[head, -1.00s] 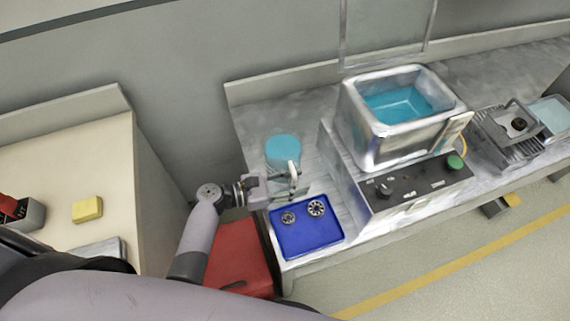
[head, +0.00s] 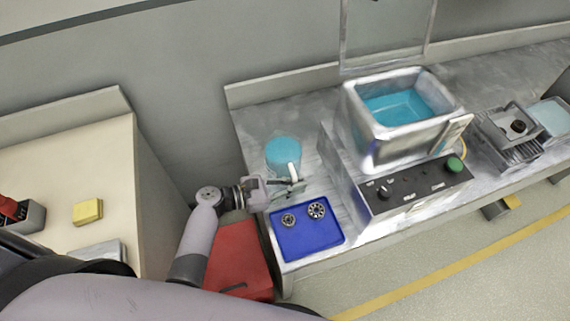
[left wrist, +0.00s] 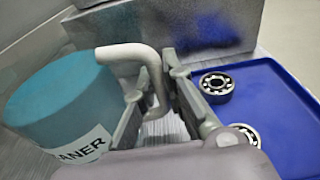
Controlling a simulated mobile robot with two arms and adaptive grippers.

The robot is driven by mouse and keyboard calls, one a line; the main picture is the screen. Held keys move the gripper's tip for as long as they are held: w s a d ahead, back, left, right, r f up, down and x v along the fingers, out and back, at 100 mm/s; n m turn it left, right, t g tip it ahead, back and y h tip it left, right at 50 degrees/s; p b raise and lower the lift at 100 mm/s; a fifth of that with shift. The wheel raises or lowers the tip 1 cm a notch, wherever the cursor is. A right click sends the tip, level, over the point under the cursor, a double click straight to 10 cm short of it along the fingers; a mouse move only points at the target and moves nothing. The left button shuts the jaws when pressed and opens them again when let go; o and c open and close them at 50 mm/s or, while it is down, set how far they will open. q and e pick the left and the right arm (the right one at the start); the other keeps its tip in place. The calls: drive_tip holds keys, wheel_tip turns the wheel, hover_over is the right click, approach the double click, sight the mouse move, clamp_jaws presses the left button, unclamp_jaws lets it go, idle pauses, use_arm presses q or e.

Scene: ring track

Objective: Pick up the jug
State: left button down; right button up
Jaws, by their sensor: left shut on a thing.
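The jug (head: 281,152) is a round vessel with a teal top, standing on the metal bench. In the left wrist view the jug (left wrist: 62,98) shows teal at the left, with a label reading "ANER" and a pale bent handle (left wrist: 128,54) at its right side. My left gripper (head: 290,186) reaches in from the left in the head view, at the handle. In the left wrist view its fingers (left wrist: 150,95) are shut on the handle, one on each side. The jug's lower part is partly hidden. My right gripper is not in view.
A blue tray (head: 300,249) with two bearings lies close in front of the jug. A metal tank (head: 375,145) with blue liquid stands to the right, above a control panel. A red box (head: 237,262) is beside the bench. A yellow block (head: 87,211) sits on the left table.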

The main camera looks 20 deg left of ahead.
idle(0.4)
use_arm(q)
drive_tip(key=shift+w+r, duration=0.1)
drive_tip(key=shift+r, duration=0.2)
wheel_tip(320, 180, up, 19)
drive_tip(key=p, duration=0.2)
drive_tip(key=shift+r, duration=0.2)
idle(1.3)
drive_tip(key=shift+r, duration=0.15)
idle(0.4)
drive_tip(key=shift+a, duration=0.1)
idle(0.3)
